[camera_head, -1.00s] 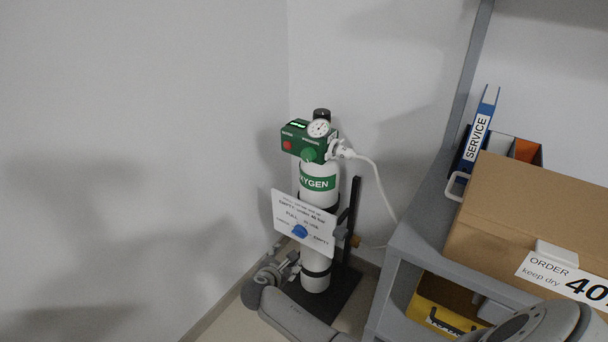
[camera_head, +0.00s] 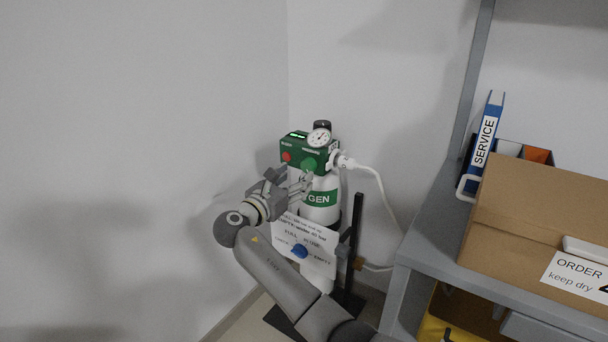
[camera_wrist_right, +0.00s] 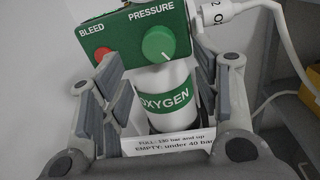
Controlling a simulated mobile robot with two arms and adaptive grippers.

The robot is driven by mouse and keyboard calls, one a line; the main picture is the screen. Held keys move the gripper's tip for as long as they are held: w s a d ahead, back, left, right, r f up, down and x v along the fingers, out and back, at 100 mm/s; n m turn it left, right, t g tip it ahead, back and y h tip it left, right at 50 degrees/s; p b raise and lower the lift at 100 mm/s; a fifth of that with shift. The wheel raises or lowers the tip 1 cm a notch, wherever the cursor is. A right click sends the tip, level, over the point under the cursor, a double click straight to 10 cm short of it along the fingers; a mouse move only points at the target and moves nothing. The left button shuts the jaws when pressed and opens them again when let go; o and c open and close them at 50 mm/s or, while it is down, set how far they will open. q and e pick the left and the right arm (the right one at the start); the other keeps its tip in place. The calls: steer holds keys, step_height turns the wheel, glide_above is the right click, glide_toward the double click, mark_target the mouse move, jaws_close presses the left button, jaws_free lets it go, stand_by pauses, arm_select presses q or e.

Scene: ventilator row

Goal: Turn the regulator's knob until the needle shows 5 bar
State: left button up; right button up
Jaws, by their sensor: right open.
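The green regulator box (camera_head: 292,150) sits on top of the white oxygen cylinder (camera_head: 320,213). Its round green pressure knob (camera_head: 310,164) is on the front, and it also shows in the right wrist view (camera_wrist_right: 158,43) under the word PRESSURE. The round white gauge (camera_head: 319,138) is on top; its needle is too small to read. My right gripper (camera_head: 304,181) is open, just below and in front of the knob, and touches nothing that I can make out. In the right wrist view its fingers (camera_wrist_right: 168,82) stand apart on both sides of the cylinder neck. My left gripper is not in view.
A red bleed button (camera_head: 287,156) is left of the knob. A white hose (camera_head: 374,180) leaves the regulator's right side. A grey shelf (camera_head: 440,235) with a cardboard box (camera_head: 535,215) stands at right.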

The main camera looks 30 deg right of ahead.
mark_target(306, 169)
steer(key=b+x, duration=0.1)
steer(key=x, duration=0.4)
steer(key=shift+w+d, duration=0.1)
steer(key=shift+d, duration=0.05)
steer(key=c, duration=1)
